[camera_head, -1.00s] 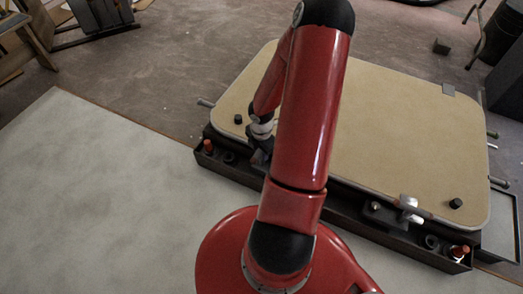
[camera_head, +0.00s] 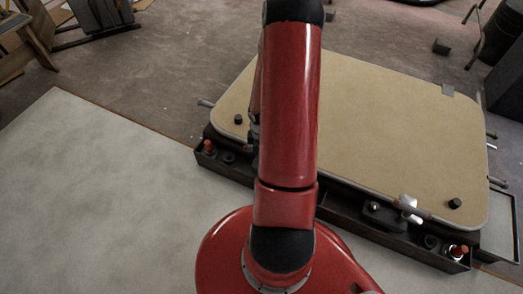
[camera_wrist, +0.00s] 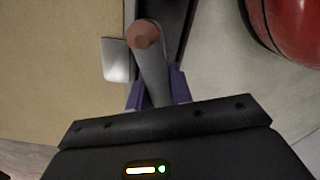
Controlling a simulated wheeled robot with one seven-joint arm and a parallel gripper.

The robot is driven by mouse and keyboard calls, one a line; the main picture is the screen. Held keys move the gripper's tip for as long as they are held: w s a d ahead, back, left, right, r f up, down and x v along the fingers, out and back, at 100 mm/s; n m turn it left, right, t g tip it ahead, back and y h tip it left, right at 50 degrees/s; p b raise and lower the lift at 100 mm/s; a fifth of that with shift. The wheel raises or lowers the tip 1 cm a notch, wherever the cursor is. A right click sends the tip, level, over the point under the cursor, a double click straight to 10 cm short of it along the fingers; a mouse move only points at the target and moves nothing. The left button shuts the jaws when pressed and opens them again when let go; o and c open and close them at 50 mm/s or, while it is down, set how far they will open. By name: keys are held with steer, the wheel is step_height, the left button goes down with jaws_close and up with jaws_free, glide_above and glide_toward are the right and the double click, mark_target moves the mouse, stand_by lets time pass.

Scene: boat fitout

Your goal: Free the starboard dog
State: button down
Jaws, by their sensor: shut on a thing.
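The cream hatch lid (camera_head: 360,120) lies on a dark frame (camera_head: 350,222). In the wrist view my gripper (camera_wrist: 159,90) has its purple fingers closed around a grey lever (camera_wrist: 151,68) with a reddish round end, apparently a dog handle. A silver plate (camera_wrist: 116,60) lies beside it on the lid's edge. In the head view my red arm hides the gripper and this lever. Another dog (camera_head: 408,204), silver with a brownish handle, sits at the lid's near edge on the right. I cannot tell from markings which dog is starboard.
Orange-topped pegs stand at the frame's left (camera_head: 208,146) and right (camera_head: 459,250) ends. Black knobs (camera_head: 455,203) sit on the lid. A pale board (camera_head: 90,190) covers the floor at left. Stools and dark bins stand farther back.

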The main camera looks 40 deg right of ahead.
steer(key=m, duration=0.5)
steer(key=c, duration=2)
jaws_free()
steer(key=shift+m+b, duration=0.35)
steer(key=shift+m, duration=1.45)
steer(key=shift+c, duration=0.2)
steer(key=o, duration=0.9)
steer(key=shift+r+p, duration=0.8)
steer(key=shift+r, duration=3.1)
